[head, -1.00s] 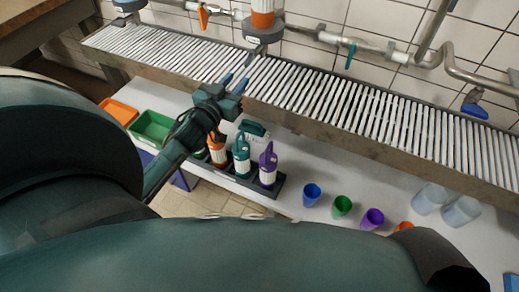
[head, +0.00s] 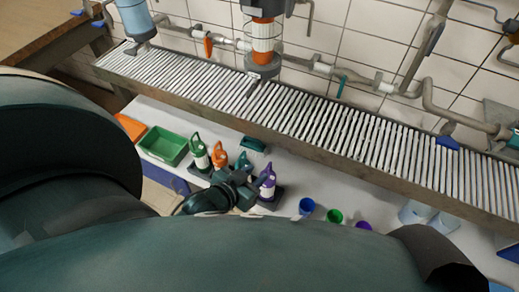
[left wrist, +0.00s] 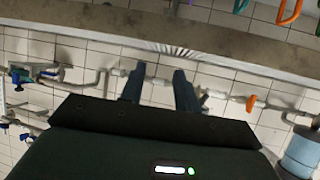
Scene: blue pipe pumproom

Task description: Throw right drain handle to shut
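An orange handle (head: 208,46) hangs roughly vertical on the wall pipe, left of an orange-and-white cylinder. A teal handle (head: 342,86) slants down from the same pipe, right of that cylinder. A blue handle (head: 447,142) sits farther right, low by the grating. I cannot tell which one is the right drain handle. My left gripper (head: 240,174) is low in front of the grating, over the bottles and away from all handles. In the left wrist view its two fingers (left wrist: 158,88) are apart with nothing between them. The orange handle (left wrist: 251,103) also shows there. My right gripper is out of view.
The slatted metal grating (head: 300,115) runs along the wall. The orange-and-white cylinder (head: 263,40) stands over it. A green tray (head: 163,146), an orange tray (head: 129,126), several bottles and coloured cups sit on the lower shelf. A purple bottle (head: 267,181) is close to the gripper.

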